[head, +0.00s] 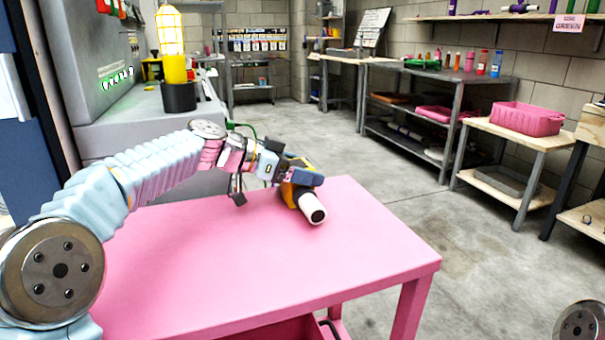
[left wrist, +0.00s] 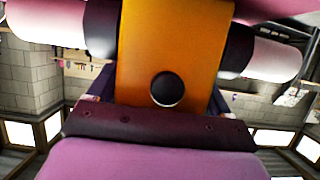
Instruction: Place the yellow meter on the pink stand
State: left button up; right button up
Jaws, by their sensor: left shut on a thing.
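The pink stand (head: 365,240) is a flat-topped pink table in front of me in the head view. The yellow meter (head: 315,212) is over its far part, with a white cylindrical end pointing toward me. My left gripper (head: 297,184) is shut on the meter and hides much of its yellow body. I cannot tell whether the meter touches the top. In the left wrist view, the meter's orange-yellow body (left wrist: 172,45) sits between the fingers, with pale cylinders on both sides and a dark round spot. My right gripper is not in view.
The stand's top is otherwise clear. A grey machine (head: 105,70) stands behind on the left, with a yellow caged lamp (head: 171,35) near it. Shelves with a pink crate (head: 527,118) line the right wall. Open concrete floor lies between.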

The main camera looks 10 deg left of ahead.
pick_arm(q)
jog(key=o, duration=1.1)
jog(key=shift+f, duration=0.1)
jog(key=v, duration=1.2)
